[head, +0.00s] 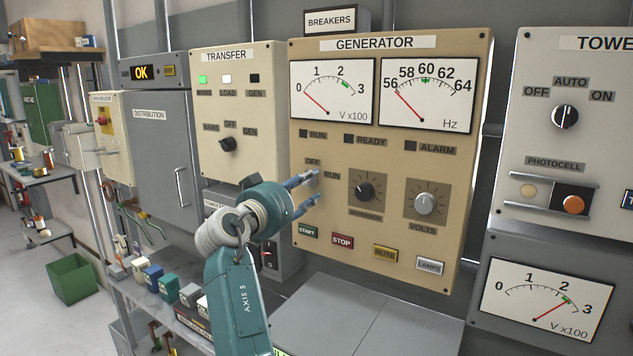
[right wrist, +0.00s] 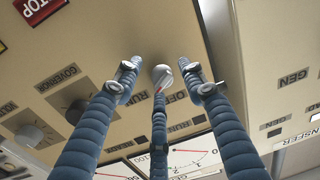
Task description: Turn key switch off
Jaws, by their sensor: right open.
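The silver round key switch (right wrist: 161,76) with a thin red mark is on the tan GENERATOR panel (head: 470,60), by the OFF and RUN labels. I cannot tell for sure which label it points to. In the head view my gripper's fingers largely cover it. My right gripper (head: 308,192) is open in front of the panel. In the right wrist view its blue fingers (right wrist: 160,85) spread around the key switch, two at the sides and one below. I see no firm grip; whether any finger touches it is unclear. My left gripper is not in view.
The governor knob (head: 366,190) and volts knob (head: 425,203) sit to the right. The START button (head: 308,231) and STOP button (head: 342,241) are below. The TRANSFER panel (head: 270,65) stands left. A bench with several small boxes (head: 169,289) lies below left.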

